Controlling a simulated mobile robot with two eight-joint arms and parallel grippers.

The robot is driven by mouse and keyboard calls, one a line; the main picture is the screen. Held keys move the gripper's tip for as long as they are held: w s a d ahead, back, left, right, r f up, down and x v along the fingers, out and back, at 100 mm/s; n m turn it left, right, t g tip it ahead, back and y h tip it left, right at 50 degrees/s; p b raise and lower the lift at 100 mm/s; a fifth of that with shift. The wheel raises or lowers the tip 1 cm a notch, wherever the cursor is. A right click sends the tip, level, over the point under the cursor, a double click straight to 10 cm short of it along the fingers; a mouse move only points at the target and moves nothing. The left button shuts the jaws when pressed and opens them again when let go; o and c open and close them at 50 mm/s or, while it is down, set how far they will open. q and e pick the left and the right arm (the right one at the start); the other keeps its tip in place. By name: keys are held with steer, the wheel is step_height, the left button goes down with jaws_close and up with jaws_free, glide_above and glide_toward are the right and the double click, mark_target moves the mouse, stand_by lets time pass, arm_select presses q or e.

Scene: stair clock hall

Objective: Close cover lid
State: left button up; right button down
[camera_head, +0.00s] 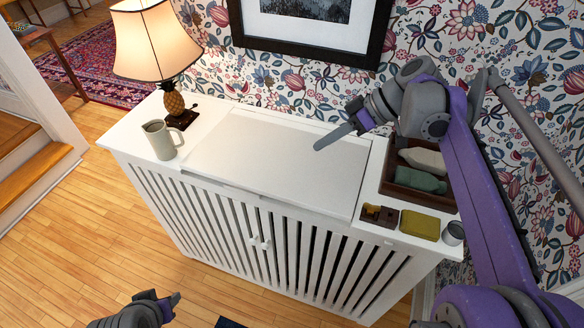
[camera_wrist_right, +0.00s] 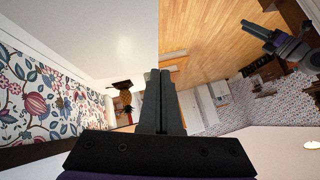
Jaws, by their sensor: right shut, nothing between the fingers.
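The white cover lid (camera_head: 280,160) is a wide panel in the top of the slatted radiator cover (camera_head: 290,255). It lies flat or nearly flat; I cannot tell whether it is fully seated, and a thin dark line shows along part of its front edge. My right gripper (camera_head: 318,147) is shut and empty, above the lid's back right part. Its fingers show pressed together in the right wrist view (camera_wrist_right: 160,103). My left gripper (camera_head: 164,299) is low at the front left, over the floor, away from the cover, with its fingers apart.
A lit lamp (camera_head: 157,45) and a grey mug (camera_head: 160,140) stand left of the lid. Right of it are a brown tray (camera_head: 401,194) with cloth-like bundles, a yellow-green box (camera_head: 420,225) and a small grey cup (camera_head: 453,233). Wallpaper and a framed picture (camera_head: 310,28) are behind.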

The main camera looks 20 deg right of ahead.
arm_select(q)
steer(key=shift+s+f, duration=0.1)
arm_select(e)
steer(key=shift+n, duration=0.3)
steer(key=x, duration=0.8)
steer(key=d+f+x, duration=0.1)
steer(key=x, duration=0.2)
steer(key=shift+s+a+f, duration=0.25)
steer(key=shift+a+f, duration=0.05)
steer(key=shift+f, duration=0.05)
arm_select(q)
step_height(320, 180, down, 6)
steer(key=s+b, duration=0.2)
steer(key=b, duration=0.2)
steer(key=shift+s+r, duration=0.2)
steer(key=shift+s, duration=0.1)
arm_select(e)
step_height(320, 180, down, 11)
steer(key=s+a+n+t+h, duration=0.1)
steer(key=s, duration=0.1)
steer(key=shift+s+a+t, duration=0.3)
steer(key=shift+r, duration=0.1)
